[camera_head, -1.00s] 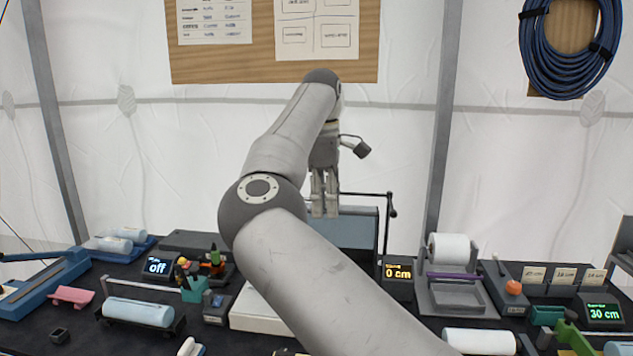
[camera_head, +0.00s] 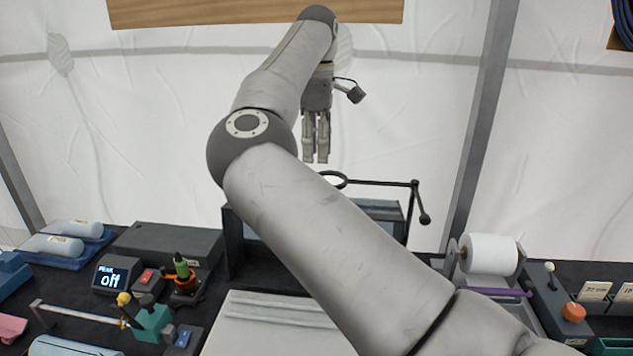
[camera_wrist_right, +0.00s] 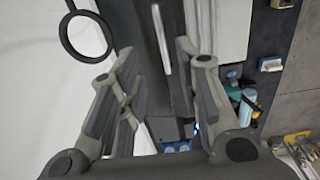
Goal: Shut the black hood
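The black hood seems to be part of the dark frame (camera_head: 233,245) at the back of the table, largely hidden behind my right arm. A black rod with a ring (camera_head: 334,180) and a ball end stands at its top. I cannot tell clearly how far the hood is open. My right gripper (camera_head: 316,160) points down above and behind the frame, apart from the ring in the picture. In the right wrist view its fingers (camera_wrist_right: 153,52) are spread, with nothing between them. The ring (camera_wrist_right: 85,37) shows left of the fingers there. My left gripper is out of view.
A white board (camera_head: 265,325) lies in front of the frame. A white roll (camera_head: 489,254) on a holder and a lever box (camera_head: 565,310) stand to the right. The white tent wall is behind.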

